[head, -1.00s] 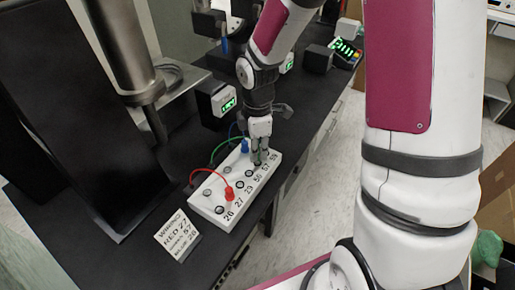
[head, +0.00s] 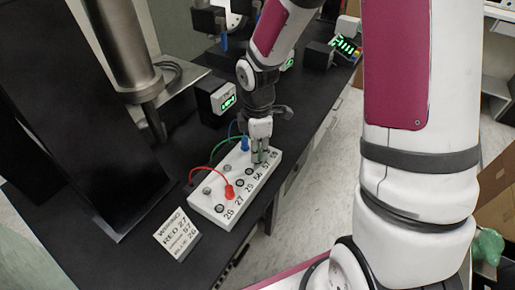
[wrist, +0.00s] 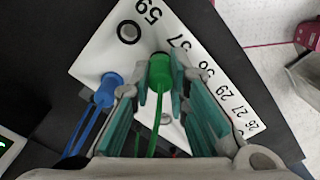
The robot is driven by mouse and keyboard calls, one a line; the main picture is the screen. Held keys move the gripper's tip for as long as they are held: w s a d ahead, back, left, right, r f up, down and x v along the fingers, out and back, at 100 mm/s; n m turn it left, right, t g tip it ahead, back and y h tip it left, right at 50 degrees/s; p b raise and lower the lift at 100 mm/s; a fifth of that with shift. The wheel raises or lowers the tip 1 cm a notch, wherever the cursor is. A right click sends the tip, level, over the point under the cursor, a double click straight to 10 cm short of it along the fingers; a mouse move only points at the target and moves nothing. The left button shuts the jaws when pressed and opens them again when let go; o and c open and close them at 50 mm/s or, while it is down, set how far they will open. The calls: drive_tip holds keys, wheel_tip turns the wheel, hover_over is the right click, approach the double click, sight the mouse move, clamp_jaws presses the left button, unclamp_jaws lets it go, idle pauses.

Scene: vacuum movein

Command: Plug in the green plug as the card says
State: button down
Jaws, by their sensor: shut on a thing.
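The card (head: 176,236) stands in front of the board. It reads red 27 and what looks like green 57 and blue 26, the last two small and blurred. The white socket board (head: 207,208) has a row of numbered sockets. My gripper (head: 261,158) points down at its far end, shut on the green plug (wrist: 160,72). In the wrist view the plug is upright at the place beside the label 57, next to the open socket 59 (wrist: 128,32). Its tip is hidden, so its depth cannot be told. The red plug (head: 229,192) sits by 27.
The blue plug (head: 245,145) stands in the back row, close to my gripper; it also shows in the wrist view (wrist: 106,90). Red, green and blue cables loop behind the board. A meter box (head: 216,98) and a metal column (head: 128,45) stand behind.

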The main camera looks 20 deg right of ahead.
drive_tip(key=shift+f, duration=0.45)
drive_tip(key=c, duration=1.5)
unclamp_jaws()
drive_tip(key=shift+o, duration=0.2)
wheel_tip(320, 180, up, 12)
drive_tip(key=s+r+m+t, duration=0.2)
drive_tip(key=s+r+m, duration=0.4)
drive_tip(key=s+m, duration=0.2)
drive_tip(key=s+r+m+t, duration=0.2)
drive_tip(key=s+r+m, duration=0.5)
drive_tip(key=s, duration=0.3)
drive_tip(key=shift+s+d+m+t, duration=0.15)
drive_tip(key=shift+s+m+t, duration=0.25)
drive_tip(key=shift+m, duration=0.2)
